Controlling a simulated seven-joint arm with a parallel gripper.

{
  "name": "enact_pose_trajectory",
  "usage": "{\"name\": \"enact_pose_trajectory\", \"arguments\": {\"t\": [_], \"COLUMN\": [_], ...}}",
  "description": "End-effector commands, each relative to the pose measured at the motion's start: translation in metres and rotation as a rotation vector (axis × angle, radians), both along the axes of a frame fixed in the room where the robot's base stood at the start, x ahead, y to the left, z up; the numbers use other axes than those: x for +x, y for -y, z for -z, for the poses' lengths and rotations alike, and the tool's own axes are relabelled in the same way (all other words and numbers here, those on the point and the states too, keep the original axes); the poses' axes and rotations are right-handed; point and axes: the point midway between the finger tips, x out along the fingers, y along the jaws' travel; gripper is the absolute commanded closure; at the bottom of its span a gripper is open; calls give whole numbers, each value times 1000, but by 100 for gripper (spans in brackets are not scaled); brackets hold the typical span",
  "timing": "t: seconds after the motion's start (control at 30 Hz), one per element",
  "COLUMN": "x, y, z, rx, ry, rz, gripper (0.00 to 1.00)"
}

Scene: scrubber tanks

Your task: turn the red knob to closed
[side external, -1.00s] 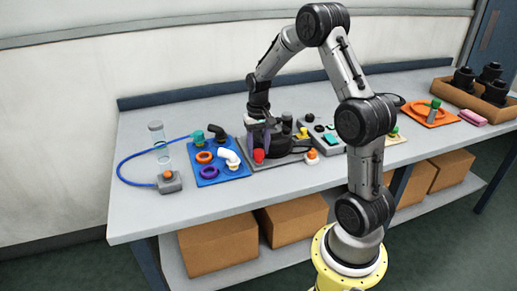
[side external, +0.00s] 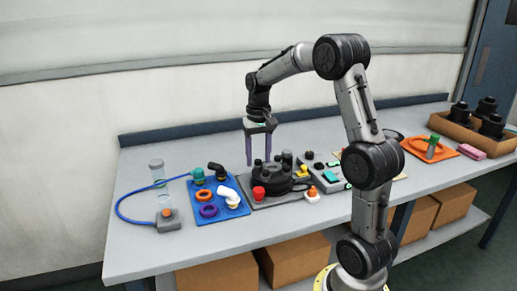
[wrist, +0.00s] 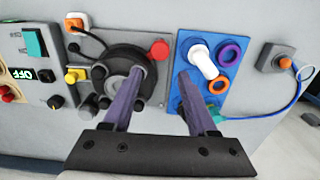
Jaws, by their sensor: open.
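The red knob (side external: 258,193) sits at the front left corner of a grey plate that carries a round black device (side external: 279,181). In the wrist view the red knob (wrist: 160,50) shows beside the black disc (wrist: 128,68). Its setting cannot be read from these views. My gripper (side external: 258,163) is open and empty, pointing down above the plate, with its purple fingers clear of the knob.
A blue tray (side external: 233,212) with a white elbow and coloured rings lies left of the plate. A grey control box (wrist: 35,62) showing OFF stands on its other side. A blue hose (side external: 128,217) loops at the left end. An orange tray (side external: 418,149) lies farther right.

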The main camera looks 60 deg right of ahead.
Motion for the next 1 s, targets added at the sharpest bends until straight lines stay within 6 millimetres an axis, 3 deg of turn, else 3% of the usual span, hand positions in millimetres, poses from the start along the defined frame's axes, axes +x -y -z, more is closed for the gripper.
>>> {"name": "enact_pose_trajectory", "arguments": {"t": [0.23,0.67,0.77,0.83,1.0], "x": [0,3,11,9,-21], "y": [0,-5,-22,-46,-119], "z": [-26,-29,-50,-71,-112], "rx": [-1,-1,-30,-51,-100], "ry": [1,3,47,87,196], "rz": [0,-13,-60,-111,-271], "gripper": [42,42,42,42,42]}}
